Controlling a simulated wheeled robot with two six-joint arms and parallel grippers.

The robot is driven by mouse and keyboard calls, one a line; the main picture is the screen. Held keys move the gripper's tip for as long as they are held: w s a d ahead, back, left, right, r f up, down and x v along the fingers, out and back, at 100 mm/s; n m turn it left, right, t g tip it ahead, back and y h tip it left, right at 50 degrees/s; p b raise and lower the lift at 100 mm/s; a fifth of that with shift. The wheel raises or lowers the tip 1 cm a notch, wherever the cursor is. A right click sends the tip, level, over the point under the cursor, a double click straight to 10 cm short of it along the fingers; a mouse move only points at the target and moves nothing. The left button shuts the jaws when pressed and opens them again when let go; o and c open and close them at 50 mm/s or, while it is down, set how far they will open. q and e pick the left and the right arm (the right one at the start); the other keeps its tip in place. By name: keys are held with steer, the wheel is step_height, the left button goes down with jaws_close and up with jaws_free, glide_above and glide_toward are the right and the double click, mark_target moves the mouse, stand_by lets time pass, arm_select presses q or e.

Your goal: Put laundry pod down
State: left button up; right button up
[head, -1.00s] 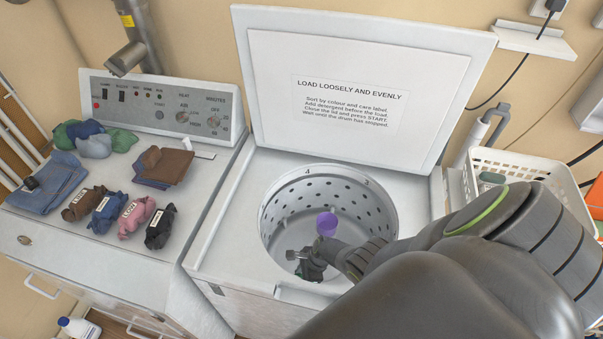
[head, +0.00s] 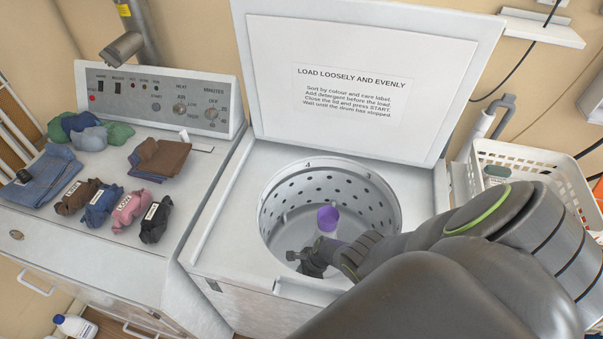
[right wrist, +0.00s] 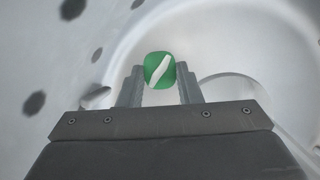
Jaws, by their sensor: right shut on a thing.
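The laundry pod (right wrist: 159,68) is green with a white streak. It sits between the fingertips of my right gripper (right wrist: 160,88), which is shut on it. In the head view my right gripper (head: 306,262) reaches into the open washer drum (head: 283,208), near its front left wall. The pod is hidden from the head view. The wrist view shows the pale drum floor beyond the pod, but the gap between them is hard to judge. My left gripper is not in view.
A purple cup-shaped part (head: 328,218) stands in the drum beside my gripper. The washer lid (head: 370,130) is raised behind. Rolled and folded clothes (head: 130,208) lie on the machine at left. A white basket (head: 520,160) stands at right.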

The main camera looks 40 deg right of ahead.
steer(key=shift+f, duration=0.2)
steer(key=o, duration=0.9)
steer(key=shift+o, duration=0.2)
steer(key=shift+r, duration=0.1)
